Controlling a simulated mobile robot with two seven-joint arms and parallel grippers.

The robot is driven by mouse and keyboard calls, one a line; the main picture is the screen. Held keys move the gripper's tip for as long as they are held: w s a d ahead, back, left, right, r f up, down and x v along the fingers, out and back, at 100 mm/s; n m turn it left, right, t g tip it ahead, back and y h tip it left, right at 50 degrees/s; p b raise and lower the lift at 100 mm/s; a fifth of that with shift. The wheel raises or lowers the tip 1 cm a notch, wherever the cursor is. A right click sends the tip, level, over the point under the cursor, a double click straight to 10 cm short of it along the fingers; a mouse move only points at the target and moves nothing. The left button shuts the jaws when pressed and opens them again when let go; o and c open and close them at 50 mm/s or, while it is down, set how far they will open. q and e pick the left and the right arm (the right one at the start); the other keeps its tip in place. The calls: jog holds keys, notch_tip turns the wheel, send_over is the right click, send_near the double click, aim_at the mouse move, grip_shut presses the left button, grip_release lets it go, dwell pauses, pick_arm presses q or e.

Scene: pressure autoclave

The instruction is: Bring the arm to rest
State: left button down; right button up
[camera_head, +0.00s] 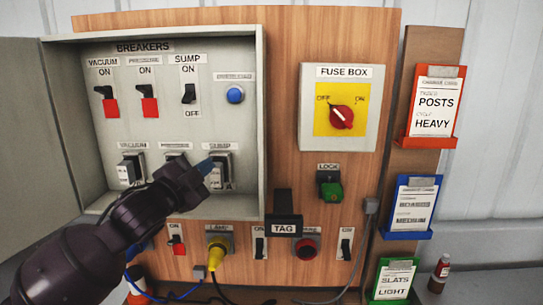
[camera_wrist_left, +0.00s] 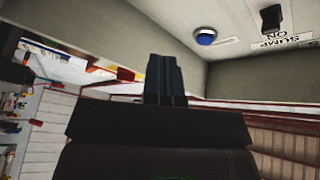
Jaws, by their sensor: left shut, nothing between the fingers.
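My left arm comes in from the lower left in the head view. Its gripper (camera_head: 207,167) is shut and empty, in front of the lower row of the open breaker box (camera_head: 258,110). Its tip overlaps the lower sump unit (camera_head: 222,172) in the picture; I cannot tell whether they touch. In the left wrist view the closed fingers (camera_wrist_left: 166,78) point up toward the inside of the box, with a blue button (camera_wrist_left: 205,37) and the sump switch (camera_wrist_left: 271,18) beyond them. My right gripper is not in view.
The box door (camera_head: 20,130) stands open at the left. A fuse box (camera_head: 345,108) with a red knob, a green lock (camera_head: 331,190) and a hanging tag (camera_head: 284,226) are to the right. A yellow plug (camera_head: 218,243) and cables lie below. Card holders (camera_head: 436,105) line the right side.

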pick_arm(q)
jog(key=s+a+f+n+y, duration=0.2)
jog(key=s+a+f+n, duration=0.15)
jog(key=f, duration=0.55)
jog(key=s+a+f+n+y, duration=0.2)
jog(key=s+f+n, duration=0.15)
jog(key=f, duration=0.65)
jog(key=s+a+f+n+y, duration=0.1)
jog(key=s+a+f+n, duration=0.25)
jog(key=f, duration=0.55)
jog(key=s+a+f+n+g+y, duration=0.2)
jog(key=s+f+n+g, duration=0.1)
jog(key=s+f, duration=0.7)
jog(key=s+a+f+n+g+y+b, duration=0.1)
jog(key=s+a+f+n+g+y, duration=0.1)
jog(key=s+f, duration=0.7)
jog(key=shift+s+a+f+n+g, duration=0.35)
jog(key=shift+s+n+g, duration=0.1)
jog(key=shift+s, duration=0.5)
